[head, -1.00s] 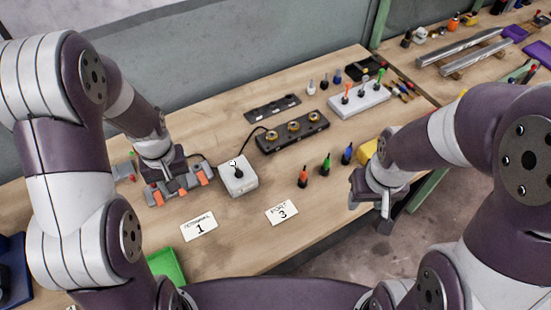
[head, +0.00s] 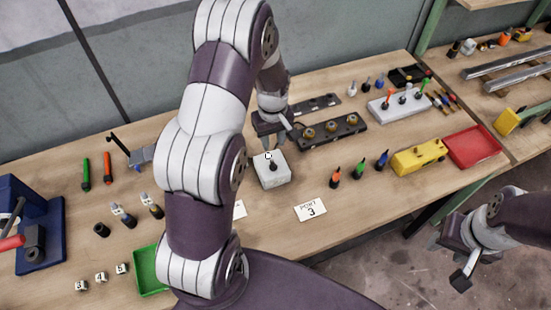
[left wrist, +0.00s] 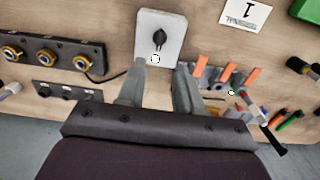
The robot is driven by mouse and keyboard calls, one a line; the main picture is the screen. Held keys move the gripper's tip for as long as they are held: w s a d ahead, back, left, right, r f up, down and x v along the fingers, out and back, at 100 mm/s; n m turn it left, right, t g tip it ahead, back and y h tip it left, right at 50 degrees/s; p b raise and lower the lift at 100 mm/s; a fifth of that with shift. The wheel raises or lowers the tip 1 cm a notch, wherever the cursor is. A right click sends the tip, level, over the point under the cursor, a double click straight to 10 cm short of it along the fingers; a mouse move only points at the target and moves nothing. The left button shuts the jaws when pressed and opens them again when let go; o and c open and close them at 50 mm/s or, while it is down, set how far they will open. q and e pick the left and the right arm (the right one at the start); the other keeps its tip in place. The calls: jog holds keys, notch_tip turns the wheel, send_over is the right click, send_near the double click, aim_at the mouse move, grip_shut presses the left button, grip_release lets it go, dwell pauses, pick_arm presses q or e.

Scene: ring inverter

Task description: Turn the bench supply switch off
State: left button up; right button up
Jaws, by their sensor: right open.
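The bench supply switch is a white box (head: 272,172) with a black knob (head: 272,163) on top, on the wooden bench. In the left wrist view the box (left wrist: 174,22) and the knob (left wrist: 160,38) lie just beyond my fingertips. A small round white mark shows beside the knob. My left gripper (head: 270,146) is at the box's far side; its fingers (left wrist: 157,78) are apart with nothing between them. They appear not to touch the knob. My right gripper (head: 449,266) is open and empty, off the bench's front edge at right.
A dark strip with several brass rings (head: 331,131) stands right of the box, joined by a cable. Small coloured-tip tools (head: 359,168), a yellow block (head: 419,157) and a red tray (head: 473,146) lie further right. In the wrist view, orange-tipped clamps (left wrist: 226,75) sit beside my fingers.

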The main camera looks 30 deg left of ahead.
aim_at(273, 163)
pick_arm(q)
notch_tip(273, 163, down, 10)
jog(key=p, duration=0.2)
jog(key=shift+f+p, duration=0.25)
jog(key=shift+p, duration=0.05)
grip_shut()
